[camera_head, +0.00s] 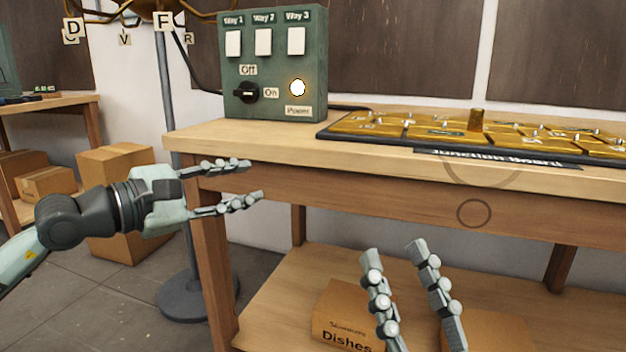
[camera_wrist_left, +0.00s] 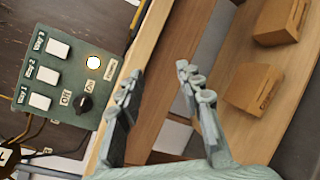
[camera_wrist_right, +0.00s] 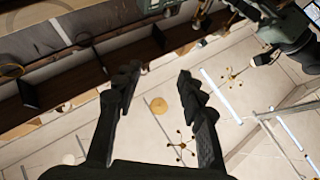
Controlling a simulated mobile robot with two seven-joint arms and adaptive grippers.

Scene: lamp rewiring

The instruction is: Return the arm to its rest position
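My left gripper (camera_head: 256,180) is open and empty in the head view, in front of the workbench's left corner and below the green switch box (camera_head: 272,62). Its fingers also show spread apart in the left wrist view (camera_wrist_left: 160,80), with nothing between them. My right gripper (camera_head: 396,250) points upward at the lower middle of the head view, in front of the bench's lower shelf. Its two fingers are apart and empty, and they also show open in the right wrist view (camera_wrist_right: 158,82), which looks towards the ceiling.
The workbench (camera_head: 250,144) carries the switch box, its lamp lit, and a brass junction board (camera_head: 440,131). Cardboard boxes (camera_head: 338,318) sit on the lower shelf. A lamp stand (camera_head: 187,295) stands left of the bench. Another box (camera_head: 112,158) is on the floor behind my left arm.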

